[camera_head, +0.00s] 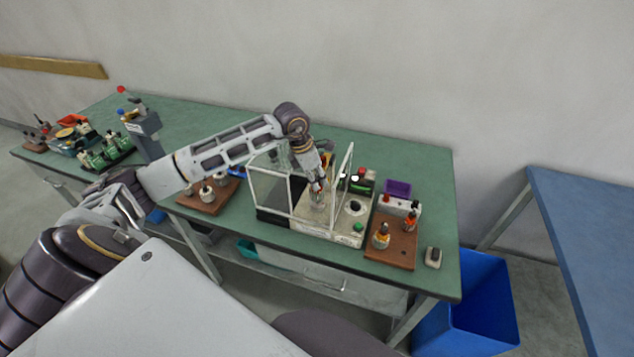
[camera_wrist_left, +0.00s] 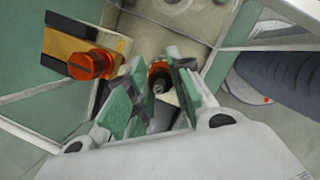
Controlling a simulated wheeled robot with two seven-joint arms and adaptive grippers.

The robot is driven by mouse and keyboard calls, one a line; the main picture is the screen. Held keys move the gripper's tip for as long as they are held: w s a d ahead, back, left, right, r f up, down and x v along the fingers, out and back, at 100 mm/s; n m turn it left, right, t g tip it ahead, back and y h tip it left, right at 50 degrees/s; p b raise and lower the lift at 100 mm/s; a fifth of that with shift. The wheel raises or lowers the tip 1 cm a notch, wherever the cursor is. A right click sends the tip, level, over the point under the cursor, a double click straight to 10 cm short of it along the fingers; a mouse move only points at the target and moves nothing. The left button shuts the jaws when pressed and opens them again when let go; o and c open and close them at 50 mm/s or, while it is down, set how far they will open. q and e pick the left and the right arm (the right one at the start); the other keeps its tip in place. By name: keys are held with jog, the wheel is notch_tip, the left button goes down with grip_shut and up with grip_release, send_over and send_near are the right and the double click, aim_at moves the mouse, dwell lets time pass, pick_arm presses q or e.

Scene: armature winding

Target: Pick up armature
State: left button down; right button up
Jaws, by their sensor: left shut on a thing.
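My left gripper (camera_head: 318,192) reaches down inside the clear guard of the white winding machine (camera_head: 338,232). In the left wrist view its green-padded fingers (camera_wrist_left: 155,92) are shut on an armature (camera_wrist_left: 158,72) with an orange-copper body and dark shaft end. The fingers hide much of it, and I cannot tell whether it touches the machine. Other armatures with orange windings (camera_head: 381,240) stand on the brown board (camera_head: 400,254) right of the machine. Pale armatures (camera_head: 220,180) stand on another brown board (camera_head: 200,205) left of it. My right gripper is not in view.
The guard's panels (camera_head: 270,190) stand close around my left gripper. A purple bin (camera_head: 398,187) is behind the right board. A blue bin (camera_head: 485,300) stands below the green table's (camera_head: 400,155) right end.

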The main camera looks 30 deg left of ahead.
pick_arm(q)
jog(key=shift+r+b, duration=0.6)
jog(key=shift+r, duration=4)
jog(key=shift+s, duration=0.1)
